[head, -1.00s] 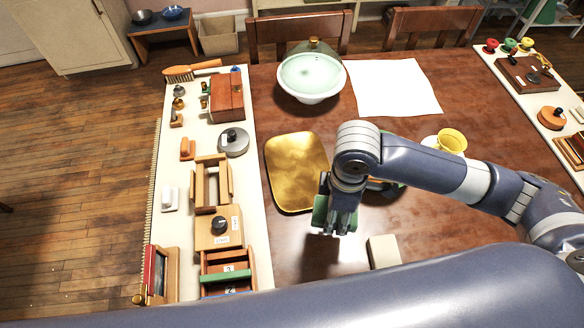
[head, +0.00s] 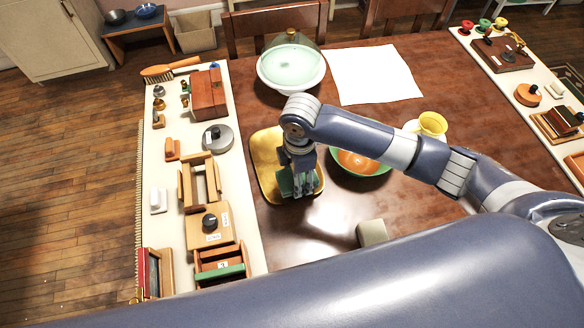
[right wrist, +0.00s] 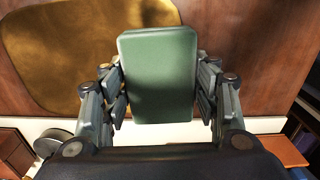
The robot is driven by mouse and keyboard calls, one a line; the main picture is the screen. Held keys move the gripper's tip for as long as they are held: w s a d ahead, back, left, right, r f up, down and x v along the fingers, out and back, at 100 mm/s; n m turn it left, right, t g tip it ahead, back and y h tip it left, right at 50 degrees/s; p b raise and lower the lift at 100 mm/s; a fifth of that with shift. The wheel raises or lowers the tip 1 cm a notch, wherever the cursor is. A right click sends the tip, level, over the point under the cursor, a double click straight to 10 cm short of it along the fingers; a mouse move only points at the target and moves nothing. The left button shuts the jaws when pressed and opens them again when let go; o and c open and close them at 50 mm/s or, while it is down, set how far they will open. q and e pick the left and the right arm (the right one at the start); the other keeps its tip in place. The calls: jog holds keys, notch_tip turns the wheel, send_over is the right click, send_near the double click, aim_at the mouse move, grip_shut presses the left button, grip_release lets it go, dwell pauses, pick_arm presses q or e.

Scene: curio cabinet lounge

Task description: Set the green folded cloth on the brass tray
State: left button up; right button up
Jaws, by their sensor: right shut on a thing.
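The brass tray (head: 264,152) lies on the wooden table just right of the cream board; it also shows at the upper left of the right wrist view (right wrist: 60,50). My right gripper (head: 304,192) is over the tray's front part, pointing down. It is shut on the green folded cloth (head: 285,184). In the right wrist view the cloth (right wrist: 158,75) is a rounded green block between the two fingers (right wrist: 160,100). I cannot tell whether the cloth touches the tray. My left gripper is not in view.
A green-rimmed orange bowl (head: 358,162) stands close right of the gripper, with a yellow cup (head: 432,124) beyond. A pale block (head: 372,232) is nearer me. A domed dish (head: 291,70) and white sheet (head: 374,75) lie behind. The cream board (head: 240,232) holds several wooden items.

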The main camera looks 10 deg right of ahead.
jog(key=w, duration=0.4)
jog(key=shift+w+a+f, duration=0.1)
jog(key=shift+a+f, duration=0.05)
jog(key=shift+a, duration=0.15)
jog(key=shift+f+p, duration=0.55)
jog(key=shift+f, duration=1.25)
jog(key=shift+f, duration=0.1)
jog(key=o, duration=1.5)
jog(key=shift+o, duration=0.2)
notch_tip(320, 180, up, 12)
jog(key=shift+b, duration=0.45)
jog(key=shift+r, duration=0.2)
